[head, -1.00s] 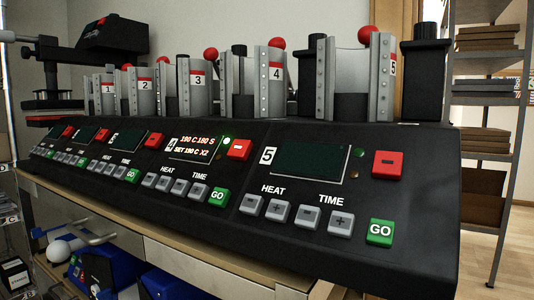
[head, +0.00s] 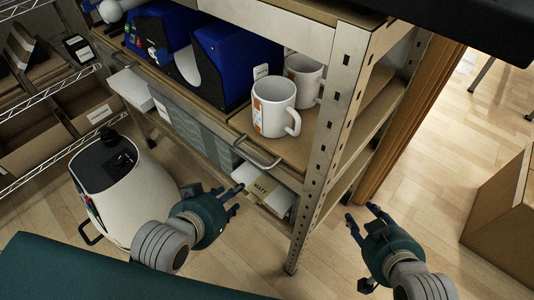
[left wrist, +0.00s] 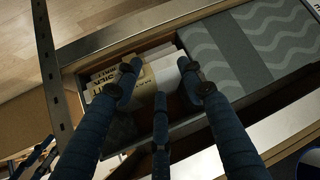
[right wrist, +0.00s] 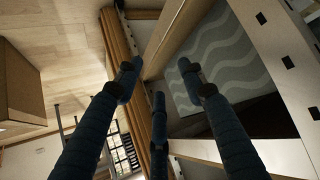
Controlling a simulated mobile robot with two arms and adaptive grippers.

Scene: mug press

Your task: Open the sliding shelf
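The sliding shelf (head: 222,122) shows in the head view as a wooden board under the upper frame of the rack, with thin metal handles (head: 258,156) on its front edge. Two white mugs (head: 268,112) and blue mug presses (head: 222,62) stand on it. My left gripper (head: 237,198) is open and empty, in front of and below the right handle, apart from it in the picture. My right gripper (head: 361,212) is open and empty, to the right of the rack's corner post. Both sets of fingers are spread in the wrist views.
A perforated metal post (head: 325,150) stands between my grippers. Below the shelf are grey patterned boxes (head: 200,130) and white boxes labelled MATT (head: 262,188). A white canister (head: 105,195) stands at left. A cardboard box (head: 505,215) is at right. Floor is free around my right gripper.

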